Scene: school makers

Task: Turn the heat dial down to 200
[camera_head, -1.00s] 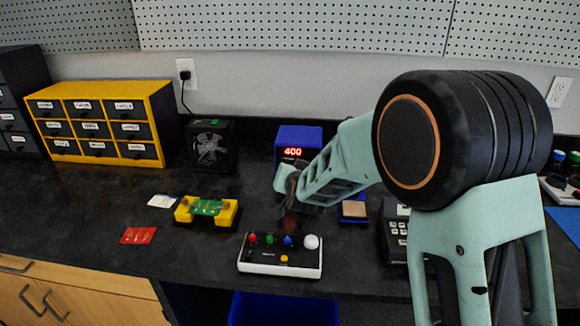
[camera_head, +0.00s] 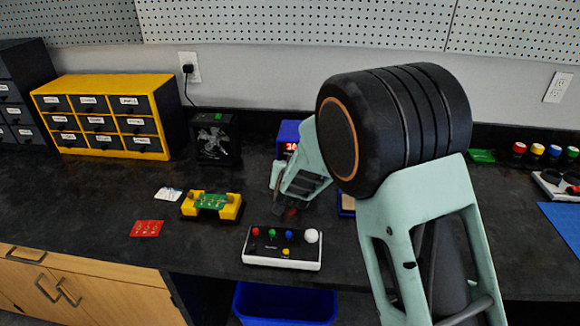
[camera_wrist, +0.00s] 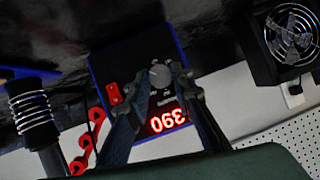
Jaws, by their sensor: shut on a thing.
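The blue soldering station (camera_head: 288,131) stands at the back of the bench, partly hidden behind my arm in the head view. In the wrist view its dark front panel (camera_wrist: 108,68) is seen upside down. The grey heat dial (camera_wrist: 160,76) sits between my two fingertips. My gripper (camera_wrist: 164,87) is shut on the dial. The red lit display (camera_wrist: 166,121) appears to read 390. A red switch (camera_wrist: 114,93) is beside the dial. In the head view my fingertips are hard to make out.
A coiled iron holder (camera_wrist: 33,112) and a fan (camera_wrist: 290,40) flank the station. A white button box (camera_head: 283,248), a yellow board holder (camera_head: 212,206) and a red card (camera_head: 146,228) lie on the bench.

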